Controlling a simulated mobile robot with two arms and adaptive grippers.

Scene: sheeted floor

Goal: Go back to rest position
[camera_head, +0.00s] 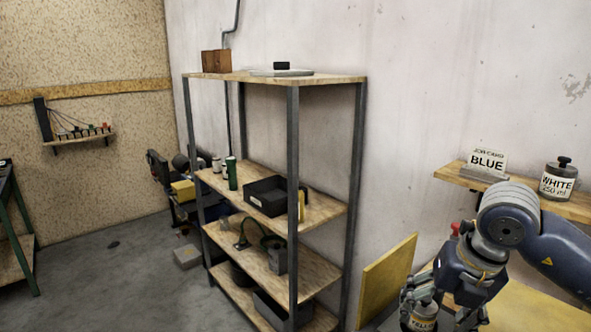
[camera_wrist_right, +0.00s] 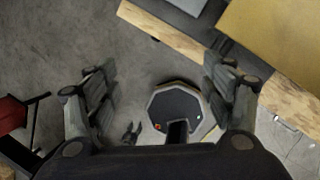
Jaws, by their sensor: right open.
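My right gripper (camera_head: 441,318) is at the lower right of the head view, its arm coming in from the right edge. In the right wrist view the same gripper (camera_wrist_right: 160,92) has its fingers spread wide apart, with nothing clasped between them. My left gripper is not in view.
A shelf rack (camera_head: 292,190) holding bins and tools stands against the wall. A yellow panel (camera_head: 386,279) leans nearby. Grey floor (camera_head: 110,270) is clear at left.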

